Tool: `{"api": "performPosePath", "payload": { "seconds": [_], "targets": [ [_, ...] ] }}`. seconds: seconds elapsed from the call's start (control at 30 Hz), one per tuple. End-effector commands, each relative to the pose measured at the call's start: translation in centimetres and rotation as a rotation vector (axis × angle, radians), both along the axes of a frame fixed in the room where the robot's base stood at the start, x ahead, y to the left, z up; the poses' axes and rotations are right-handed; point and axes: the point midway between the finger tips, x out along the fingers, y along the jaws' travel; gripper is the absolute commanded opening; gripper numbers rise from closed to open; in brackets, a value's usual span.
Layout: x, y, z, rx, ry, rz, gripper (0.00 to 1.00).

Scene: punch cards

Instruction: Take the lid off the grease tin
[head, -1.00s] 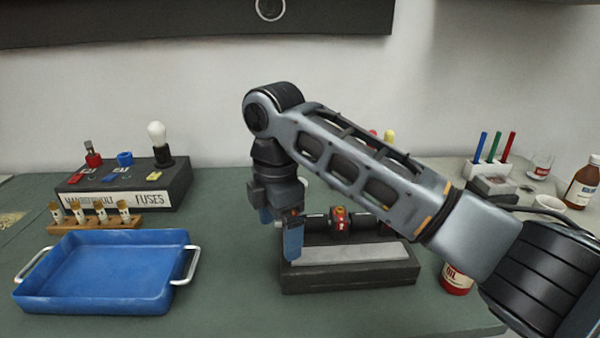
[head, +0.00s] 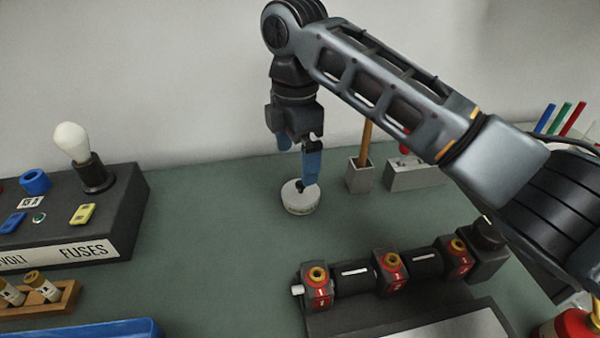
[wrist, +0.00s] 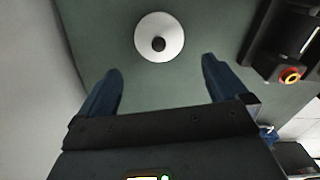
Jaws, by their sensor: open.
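The grease tin (head: 300,207) is a low, round, pale tin standing on the green bench top, near the middle of the head view. Its white lid (wrist: 145,44) has a small dark knob (wrist: 158,44) at the centre, and the lid is on the tin. My gripper (head: 298,163) points down over the tin with blue fingers apart. One fingertip overlaps the tin's top edge in the head view. In the wrist view the open fingers (wrist: 161,67) have nothing between them, and the tin lies beyond their tips. Contact cannot be told.
A dark machine block with red-and-gold fittings (head: 390,262) stands front right of the tin. A small grey holder (head: 360,176) with a wooden handle is close on its right. A fuse box with a bulb (head: 70,215) stands left. The bench between box and tin is clear.

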Motion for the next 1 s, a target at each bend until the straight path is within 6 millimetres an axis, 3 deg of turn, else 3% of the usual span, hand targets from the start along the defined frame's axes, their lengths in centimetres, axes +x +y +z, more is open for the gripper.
{"api": "performPosePath", "payload": {
  "seconds": [0.37, 0.63, 0.97, 1.0],
  "targets": [
    [0.0, -0.2, -3.4, -0.001, 0.002, -0.002, 1.00],
    [0.1, -0.3, -7.1, -0.002, 0.003, 0.000, 1.00],
    [0.1, -0.3, -7.8, 0.000, 0.000, 0.000, 1.00],
    [0.1, -0.3, -7.8, 0.000, 0.000, 0.000, 0.96]
  ]
}}
